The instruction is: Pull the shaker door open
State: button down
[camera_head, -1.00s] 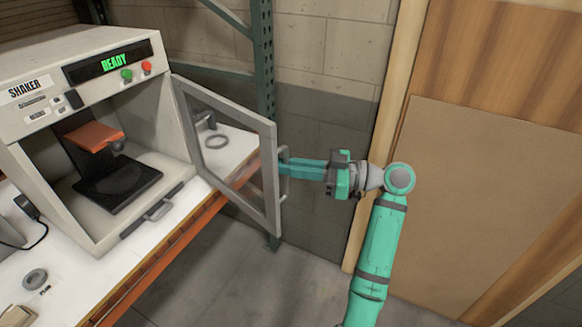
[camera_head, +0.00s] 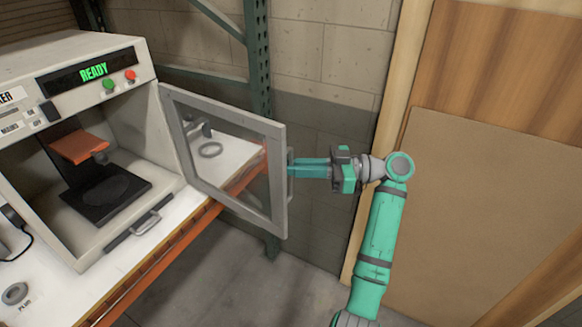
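The shaker (camera_head: 66,52) is a white box at the left with a lit READY display. Its door (camera_head: 279,185), a grey frame with a clear pane, stands swung wide open on the right side of the cabinet. The black platform and orange clamp inside are exposed. My gripper (camera_head: 296,168) reaches from the right to the door's free edge, its long teal fingers at the door handle (camera_head: 290,187). The fingers look close together. The handle is partly hidden by them, and I cannot tell whether they grip it.
The white bench top (camera_head: 60,290) with an orange front beam (camera_head: 165,262) runs under the shaker. A green rack post (camera_head: 260,60) and a block wall stand behind the door. A wooden panel (camera_head: 490,180) is at the right. The floor below the door is clear.

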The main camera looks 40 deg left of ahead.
jog(key=c, duration=1.8)
grip_release()
jog(key=shift+s+a+f, duration=0.1)
jog(key=shift+a, duration=0.05)
jog(key=shift+c, duration=0.2)
jog(key=v, duration=1.1)
